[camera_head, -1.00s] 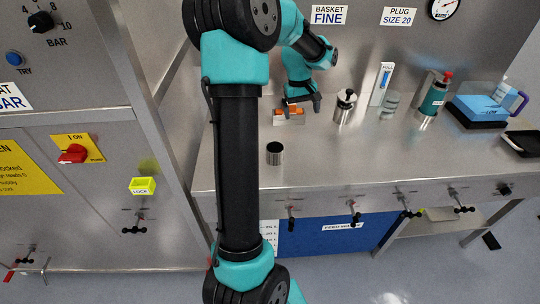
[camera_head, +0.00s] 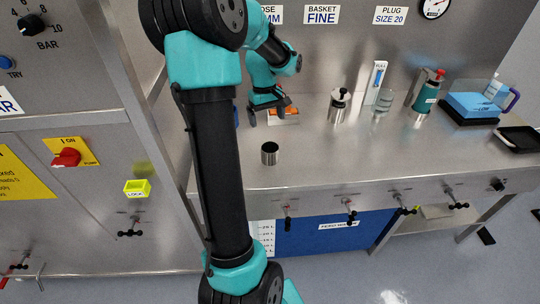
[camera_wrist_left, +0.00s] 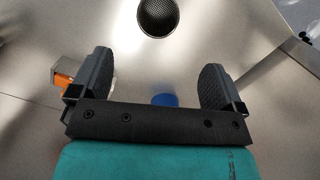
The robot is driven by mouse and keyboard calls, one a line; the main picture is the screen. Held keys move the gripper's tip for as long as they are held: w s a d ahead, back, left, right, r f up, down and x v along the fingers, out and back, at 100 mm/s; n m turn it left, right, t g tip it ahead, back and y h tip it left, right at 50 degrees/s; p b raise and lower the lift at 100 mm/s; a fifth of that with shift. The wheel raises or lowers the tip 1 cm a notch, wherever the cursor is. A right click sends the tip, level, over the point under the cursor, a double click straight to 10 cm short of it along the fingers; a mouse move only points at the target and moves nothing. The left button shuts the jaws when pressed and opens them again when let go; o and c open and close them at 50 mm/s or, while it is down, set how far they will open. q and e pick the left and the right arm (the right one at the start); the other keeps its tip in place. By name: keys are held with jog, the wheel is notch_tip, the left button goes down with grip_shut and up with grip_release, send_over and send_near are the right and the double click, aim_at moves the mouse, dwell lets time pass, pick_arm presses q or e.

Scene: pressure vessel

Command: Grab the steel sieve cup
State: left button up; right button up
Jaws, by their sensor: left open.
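The steel sieve cup (camera_head: 270,153) stands upright near the front left of the steel bench, open at the top. In the left wrist view its dark meshed inside (camera_wrist_left: 158,16) shows at the top edge, ahead of the fingers. My left gripper (camera_head: 268,113) is open and empty, behind the cup in the head view and apart from it. My right gripper is not in view.
An orange-topped block (camera_head: 286,114) lies beside the left gripper. The bench around the cup is clear.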

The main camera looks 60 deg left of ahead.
pick_arm(q)
send_over(270, 148)
jog(key=s+d, duration=0.2)
notch_tip(270, 148, down, 8)
jog(key=shift+w+r, duration=0.2)
jog(key=shift+r, duration=0.05)
jog(key=shift+w+d+f, duration=0.1)
jog(key=shift+d+f, duration=0.05)
jog(key=shift+f, duration=1.15)
jog(key=shift+w+d+f, duration=0.1)
jog(key=shift+d+f, duration=0.05)
jog(key=shift+f, duration=1.15)
jog(key=c, duration=1)
